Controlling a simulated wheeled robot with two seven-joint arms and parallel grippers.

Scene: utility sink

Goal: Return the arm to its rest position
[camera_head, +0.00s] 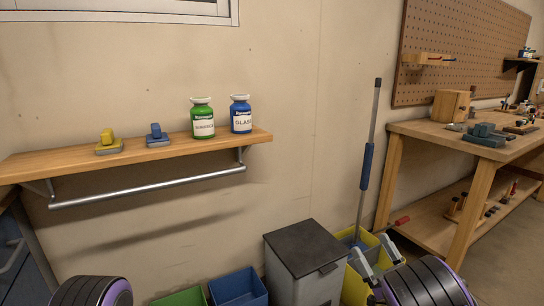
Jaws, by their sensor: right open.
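My right gripper (371,250) is at the bottom right, with its two grey fingers spread apart and nothing seen between them. Behind it in the picture are the yellow bin and the grey lidded bin; I cannot tell whether it touches either. Its dark, purple-banded arm comes in from the bottom edge. Only a dark, purple-ringed part of my left arm shows at the bottom left; the left gripper itself is out of the picture.
A wooden wall shelf (70,160) with a rail below holds a yellow brush (108,142), a blue brush (157,136), a green bottle (202,118) and a blue bottle (241,115). Below are a lidded bin (305,248), a blue bin (238,289), a yellow bin (357,290), a mop (367,160) and a workbench (430,132).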

